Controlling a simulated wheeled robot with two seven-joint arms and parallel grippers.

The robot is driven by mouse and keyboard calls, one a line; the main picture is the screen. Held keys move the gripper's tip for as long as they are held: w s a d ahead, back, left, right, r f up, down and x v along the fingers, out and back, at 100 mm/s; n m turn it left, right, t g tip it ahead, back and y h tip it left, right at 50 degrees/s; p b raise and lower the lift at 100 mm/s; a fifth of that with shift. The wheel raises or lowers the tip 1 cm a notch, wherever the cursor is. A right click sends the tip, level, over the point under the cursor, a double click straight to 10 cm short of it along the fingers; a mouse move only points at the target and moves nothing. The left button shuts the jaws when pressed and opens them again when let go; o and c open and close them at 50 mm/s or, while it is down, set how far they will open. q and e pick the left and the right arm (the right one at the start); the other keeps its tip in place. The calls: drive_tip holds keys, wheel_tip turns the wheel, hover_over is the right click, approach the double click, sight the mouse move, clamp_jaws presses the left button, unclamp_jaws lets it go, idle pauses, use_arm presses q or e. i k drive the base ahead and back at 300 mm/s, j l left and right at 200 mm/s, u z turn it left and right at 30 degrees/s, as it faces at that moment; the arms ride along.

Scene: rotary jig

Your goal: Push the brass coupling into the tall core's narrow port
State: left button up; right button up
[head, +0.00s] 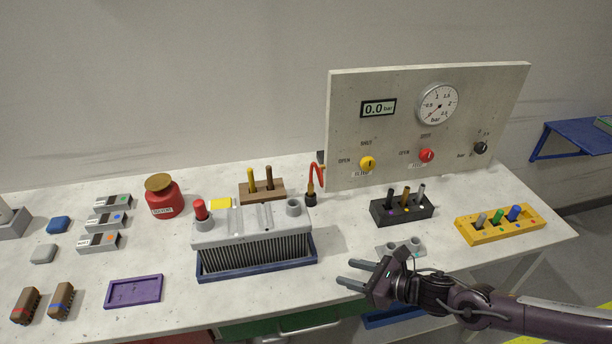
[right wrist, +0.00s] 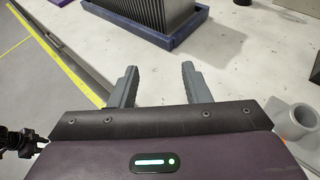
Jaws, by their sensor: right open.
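A finned grey core (head: 255,245) stands in a blue tray (head: 258,270). A red cap or plug (head: 200,210) sits on its left port; its right port (head: 293,206) looks open. A brass-coloured peg (head: 405,197) stands in a black rack (head: 402,213); a brass-looking fitting (head: 310,189) also shows at the red hose's end. I cannot tell which is the coupling. My right gripper (head: 346,274) is open and empty, right of the tray, apart from it; its fingers (right wrist: 160,85) show in the right wrist view. A dark shape at that view's left edge may be my left gripper.
A grey two-tube fixture (head: 402,248) stands close behind my right gripper. A gauge panel (head: 400,135) rises at the back. A yellow rack (head: 500,224) is at right, a purple tray (head: 134,291) at left.

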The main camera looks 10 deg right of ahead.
sight(219, 249)
drive_tip(key=i, duration=0.9)
